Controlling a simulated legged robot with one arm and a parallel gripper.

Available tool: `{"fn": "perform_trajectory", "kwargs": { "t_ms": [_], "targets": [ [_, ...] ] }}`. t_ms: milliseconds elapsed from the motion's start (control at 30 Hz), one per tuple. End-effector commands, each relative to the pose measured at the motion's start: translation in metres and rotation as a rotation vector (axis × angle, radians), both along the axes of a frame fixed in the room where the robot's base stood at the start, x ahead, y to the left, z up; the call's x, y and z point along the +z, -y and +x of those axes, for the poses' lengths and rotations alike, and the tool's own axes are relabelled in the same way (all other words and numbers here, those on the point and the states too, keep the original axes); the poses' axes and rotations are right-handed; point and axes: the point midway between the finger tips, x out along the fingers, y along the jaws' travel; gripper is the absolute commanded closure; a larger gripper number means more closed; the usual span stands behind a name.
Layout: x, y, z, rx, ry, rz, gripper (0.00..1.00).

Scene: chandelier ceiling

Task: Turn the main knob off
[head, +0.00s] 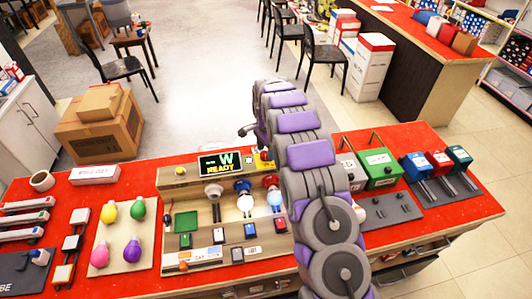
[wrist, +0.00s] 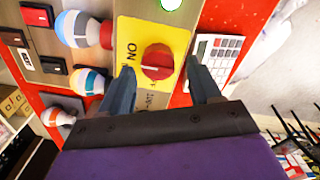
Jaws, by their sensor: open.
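The main knob (wrist: 157,61) is a round red knob on a yellow plate (wrist: 136,29) in the wrist view. The word "ON" shows on the plate to the left of the knob; other lettering below it is partly hidden. My gripper (wrist: 157,85) is open, with one dark finger on each side of the knob and a gap showing around it. In the head view my purple and grey arm reaches over the bench, and a small part of the yellow and red knob unit (head: 265,158) shows beside it. My gripper is at the arm's far end there, mostly hidden.
The panel (head: 176,175) beside the knob carries bulbs, switches and a green display (head: 221,163) reading "READY". In the wrist view a calculator-like keypad (wrist: 217,57) lies close to the right finger, and bulbs (wrist: 80,29) stand at left. Coloured boxes (head: 380,168) stand right of my arm.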

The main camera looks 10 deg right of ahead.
Motion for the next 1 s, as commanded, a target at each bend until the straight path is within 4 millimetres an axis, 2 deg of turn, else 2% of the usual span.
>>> {"fn": "perform_trajectory", "kwargs": {
  "t_ms": [133,467,1000],
  "targets": [
    [-0.0111,0.0001,-0.0005,0.0,-0.002,0.0,0.37],
    [-0.0131,0.0001,-0.0002,0.0,0.0,0.0,0.37],
    [-0.013,-0.0001,0.001,0.0,0.002,0.001,0.89]
  ]
}}
